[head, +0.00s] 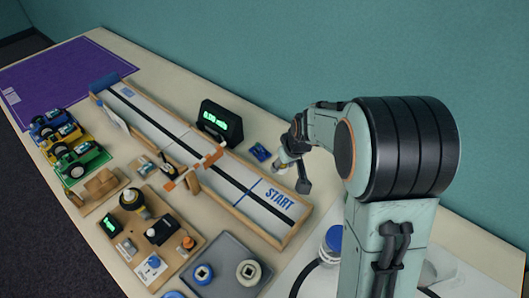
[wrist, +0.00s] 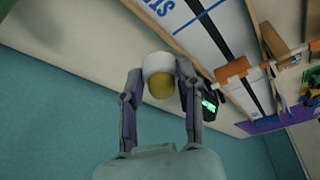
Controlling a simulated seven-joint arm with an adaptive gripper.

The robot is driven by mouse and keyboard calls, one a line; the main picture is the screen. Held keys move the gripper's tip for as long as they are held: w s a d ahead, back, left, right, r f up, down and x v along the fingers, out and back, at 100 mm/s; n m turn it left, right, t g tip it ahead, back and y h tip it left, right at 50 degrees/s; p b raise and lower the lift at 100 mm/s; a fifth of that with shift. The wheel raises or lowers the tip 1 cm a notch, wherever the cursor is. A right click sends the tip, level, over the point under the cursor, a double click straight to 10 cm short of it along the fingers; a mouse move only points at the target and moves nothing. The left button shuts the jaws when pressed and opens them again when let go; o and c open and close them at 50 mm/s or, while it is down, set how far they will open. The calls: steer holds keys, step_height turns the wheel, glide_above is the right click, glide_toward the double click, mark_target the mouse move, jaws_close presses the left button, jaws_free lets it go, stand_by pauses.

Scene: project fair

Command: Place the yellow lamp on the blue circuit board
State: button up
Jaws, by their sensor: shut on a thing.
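My gripper (head: 290,163) is in the head view, beyond the START end of the long track. In the wrist view my gripper (wrist: 159,78) is shut on the yellow lamp, its fingers on either side. The lamp shows there as a yellow dome (wrist: 163,86) with a wide white part. In the head view the lamp (head: 283,166) is small and partly covered by the fingers.
The walled wooden track (head: 283,238) runs along the table, with an orange-ended barrier (head: 196,166) across it. A black display with green digits (head: 219,124) stands behind the track. A wooden board (head: 150,235) with parts and a grey tray (head: 226,286) lie in front.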

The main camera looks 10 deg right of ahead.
steer(key=w+a, duration=0.1)
steer(key=w, duration=0.2)
glide_toward(266, 153)
steer(key=shift+w+a+f+n, duration=0.2)
steer(key=shift+w+f+n, duration=0.2)
steer(key=shift+w+f, duration=0.65)
steer(key=shift+w, duration=0.05)
steer(key=shift+f, duration=1.55)
steer(key=shift+f, duration=0.15)
steer(key=shift+f, duration=0.4)
steer(key=o, duration=0.9)
steer(key=shift+o, duration=0.2)
